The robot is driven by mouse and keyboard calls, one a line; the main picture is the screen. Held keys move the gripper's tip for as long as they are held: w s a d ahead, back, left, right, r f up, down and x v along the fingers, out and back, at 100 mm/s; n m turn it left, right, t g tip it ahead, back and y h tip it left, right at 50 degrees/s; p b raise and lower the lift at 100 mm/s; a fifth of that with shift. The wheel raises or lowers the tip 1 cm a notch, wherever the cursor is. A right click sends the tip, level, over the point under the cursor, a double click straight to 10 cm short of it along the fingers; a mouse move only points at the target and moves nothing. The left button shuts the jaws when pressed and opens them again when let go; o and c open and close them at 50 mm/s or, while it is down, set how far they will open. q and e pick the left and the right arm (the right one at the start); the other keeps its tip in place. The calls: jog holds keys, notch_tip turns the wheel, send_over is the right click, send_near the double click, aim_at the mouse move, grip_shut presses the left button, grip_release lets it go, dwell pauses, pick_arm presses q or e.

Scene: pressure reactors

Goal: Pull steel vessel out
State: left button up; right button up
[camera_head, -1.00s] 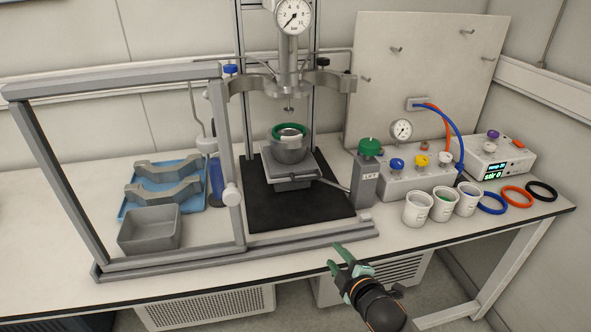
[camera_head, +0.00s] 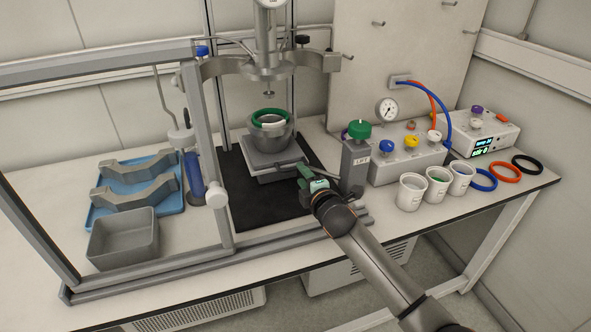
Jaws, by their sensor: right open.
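The steel vessel (camera_head: 270,137) is a grey bowl-shaped body with a green ring (camera_head: 270,118) at its rim. It sits upright on the square lift platform (camera_head: 275,160) under the reactor head (camera_head: 268,66), apart from the head. My right gripper (camera_head: 303,180) is open in front of the platform's right front corner, to the lower right of the vessel and apart from it. Part of its fingers is hard to make out against the dark mat. My left gripper is not in view.
The LIFT post (camera_head: 355,165) with a green knob stands just right of my right gripper. An open framed shield (camera_head: 195,150) stands to the left. White cups (camera_head: 411,192) stand to the right. A black mat (camera_head: 240,200) lies clear in front of the platform.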

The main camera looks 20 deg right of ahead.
aim_at(296, 169)
jog(key=shift+b+x, duration=0.55)
jog(key=shift+x, duration=2.35)
grip_shut()
